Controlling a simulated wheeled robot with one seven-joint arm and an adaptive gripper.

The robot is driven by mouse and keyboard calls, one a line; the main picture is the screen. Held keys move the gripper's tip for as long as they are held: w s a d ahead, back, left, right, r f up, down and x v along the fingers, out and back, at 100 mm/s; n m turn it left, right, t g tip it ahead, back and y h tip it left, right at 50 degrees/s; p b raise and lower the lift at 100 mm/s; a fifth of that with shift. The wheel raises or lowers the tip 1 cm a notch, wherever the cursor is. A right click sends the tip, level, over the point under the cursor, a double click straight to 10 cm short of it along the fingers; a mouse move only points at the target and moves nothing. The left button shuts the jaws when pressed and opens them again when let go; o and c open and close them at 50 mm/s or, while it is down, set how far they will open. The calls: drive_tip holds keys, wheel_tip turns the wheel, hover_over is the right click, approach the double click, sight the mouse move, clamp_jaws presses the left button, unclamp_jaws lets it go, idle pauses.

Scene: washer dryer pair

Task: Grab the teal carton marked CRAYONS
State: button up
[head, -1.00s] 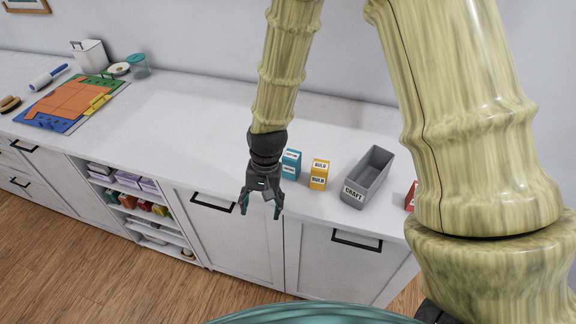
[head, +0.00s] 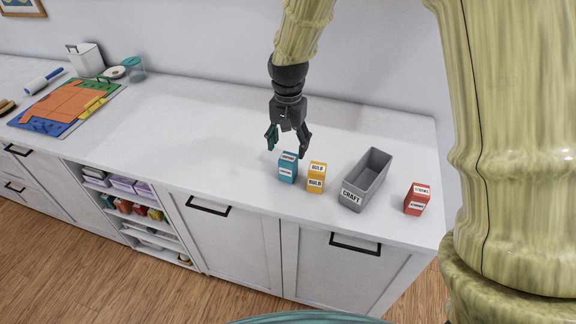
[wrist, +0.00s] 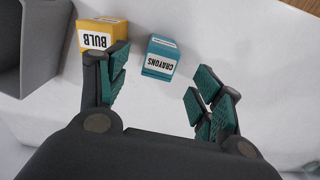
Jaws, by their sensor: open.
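The teal carton (head: 287,168) stands upright on the white countertop, with a white label. In the wrist view the carton (wrist: 160,58) reads CRAYONS and lies ahead of the fingertips, between the lines of the two fingers. My gripper (head: 288,146) is open and empty, just above and behind the carton in the head view. Its teal-padded fingers also show in the wrist view (wrist: 160,95), apart from the carton. The lower part of the carton's far side is hidden.
A yellow BULB carton (head: 316,178) stands close to the right of the teal one. A grey CRAFT bin (head: 367,180) and a red carton (head: 417,199) stand farther right. The counter (head: 200,130) to the left is clear up to the colourful board (head: 68,105).

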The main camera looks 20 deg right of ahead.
sight(288, 157)
drive_tip(key=shift+w+f+p, duration=0.15)
drive_tip(key=shift+f+p, duration=0.55)
drive_tip(key=shift+f, duration=1.05)
drive_tip(key=shift+w+f+p, duration=0.1)
drive_tip(key=shift+f+p, duration=0.6)
drive_tip(key=shift+f, duration=1)
drive_tip(key=c, duration=1.1)
